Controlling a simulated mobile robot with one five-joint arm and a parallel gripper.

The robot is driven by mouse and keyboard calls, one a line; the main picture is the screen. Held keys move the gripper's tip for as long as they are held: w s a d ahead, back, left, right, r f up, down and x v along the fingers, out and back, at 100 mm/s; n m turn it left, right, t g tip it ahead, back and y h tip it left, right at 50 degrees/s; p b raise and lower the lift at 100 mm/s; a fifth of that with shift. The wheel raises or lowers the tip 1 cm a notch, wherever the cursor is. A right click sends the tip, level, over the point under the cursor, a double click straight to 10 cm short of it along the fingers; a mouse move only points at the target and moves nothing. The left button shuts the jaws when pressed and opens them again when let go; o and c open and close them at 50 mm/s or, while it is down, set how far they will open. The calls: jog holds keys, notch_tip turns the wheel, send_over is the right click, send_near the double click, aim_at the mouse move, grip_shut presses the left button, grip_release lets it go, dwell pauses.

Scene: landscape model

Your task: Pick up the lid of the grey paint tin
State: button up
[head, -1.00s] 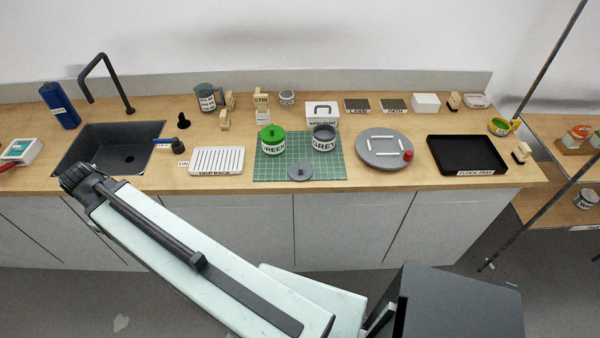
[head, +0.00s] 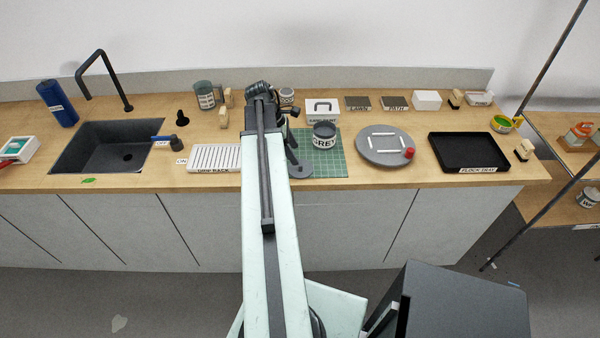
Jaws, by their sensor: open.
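The grey paint tin (head: 324,137) stands upright on the green cutting mat (head: 330,166), its label reading GREY and its top dark. The lid, a flat grey disc (head: 304,172), lies on the mat in front of the tin, towards the counter's front edge. My arm and gripper hide its left part and its knob. My gripper (head: 294,160) points down over the mat, left of the grey tin and close to the lid. Only part of its dark fingers shows, and nothing is seen held in it. Whether it touches the lid I cannot tell.
My arm hides the green tin's spot. A round grey turntable (head: 362,158) with a red knob stands right of the mat, then a black flock tray (head: 432,160). A white drip rack (head: 205,168) and the sink (head: 68,160) are to the left. Small blocks and boxes line the back.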

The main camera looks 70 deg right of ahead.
aim_at(300, 166)
jog(key=b+x, duration=0.2)
jog(key=x, duration=0.1)
jog(key=b+x, duration=0.2)
jog(key=x, duration=0.1)
jog(key=shift+s+a+b, duration=0.1)
jog(key=shift+a+b, duration=0.1)
jog(key=shift+b, duration=0.2)
jog(key=shift+r, duration=0.1)
jog(key=shift+c, duration=0.3)
grip_shut()
jog(key=shift+r, duration=0.1)
